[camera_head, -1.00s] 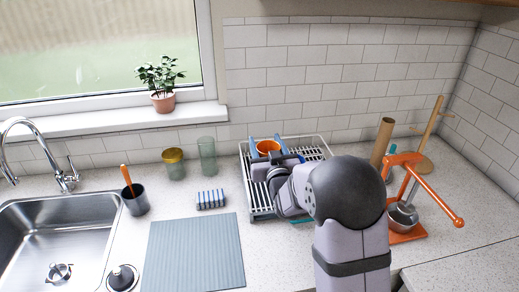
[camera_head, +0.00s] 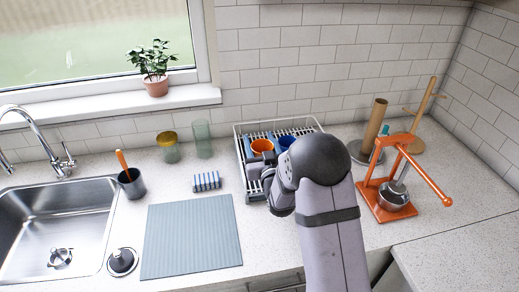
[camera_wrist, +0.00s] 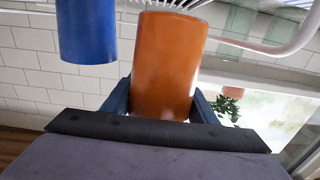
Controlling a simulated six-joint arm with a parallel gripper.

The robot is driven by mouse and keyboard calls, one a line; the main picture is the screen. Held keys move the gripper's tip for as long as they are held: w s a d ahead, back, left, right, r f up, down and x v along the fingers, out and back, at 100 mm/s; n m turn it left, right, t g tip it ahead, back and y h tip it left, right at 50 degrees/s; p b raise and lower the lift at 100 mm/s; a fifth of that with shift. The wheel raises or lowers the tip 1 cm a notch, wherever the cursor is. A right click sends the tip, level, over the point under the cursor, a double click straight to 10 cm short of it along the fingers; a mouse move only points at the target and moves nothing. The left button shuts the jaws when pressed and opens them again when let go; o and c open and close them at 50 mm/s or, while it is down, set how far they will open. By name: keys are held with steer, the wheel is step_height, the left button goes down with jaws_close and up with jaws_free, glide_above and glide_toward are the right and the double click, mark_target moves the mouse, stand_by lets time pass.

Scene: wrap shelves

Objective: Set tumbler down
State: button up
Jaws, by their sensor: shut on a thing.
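An orange tumbler (camera_head: 262,146) is at the dish rack (camera_head: 236,133), with its open top visible in the head view. My gripper (camera_head: 260,150) is shut on it, one dark blue finger on each side. In the wrist view the orange tumbler (camera_wrist: 166,65) fills the space between the fingertips (camera_wrist: 160,105). A blue tumbler (camera_head: 287,142) stands to its right at the rack and also shows in the wrist view (camera_wrist: 87,30), apart from the orange one. My arm hides the front right of the rack. I cannot tell whether the orange tumbler's base touches the rack.
An orange stand with a metal pot (camera_head: 392,193) and a paper roll holder (camera_head: 373,130) are right of the rack.

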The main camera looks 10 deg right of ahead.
mark_target(260, 151)
steer(key=shift+f+p, duration=0.35)
steer(key=shift+f, duration=1.4)
steer(key=shift+f, duration=0.2)
steer(key=o, duration=1.1)
steer(key=shift+c, duration=0.2)
steer(key=shift+r+p, duration=0.15)
steer(key=shift+p, duration=0.15)
steer(key=s+b, duration=0.1)
steer(key=s, duration=0.1)
steer(key=s+b, duration=0.1)
steer(key=s, duration=0.1)
steer(key=s+b, duration=0.2)
steer(key=shift+a+f, duration=0.2)
steer(key=shift+f, duration=0.2)
steer(key=shift+o, duration=0.5)
steer(key=shift+s+r+b, duration=0.15)
steer(key=shift+s+b, duration=0.15)
steer(key=shift+s, duration=0.4)
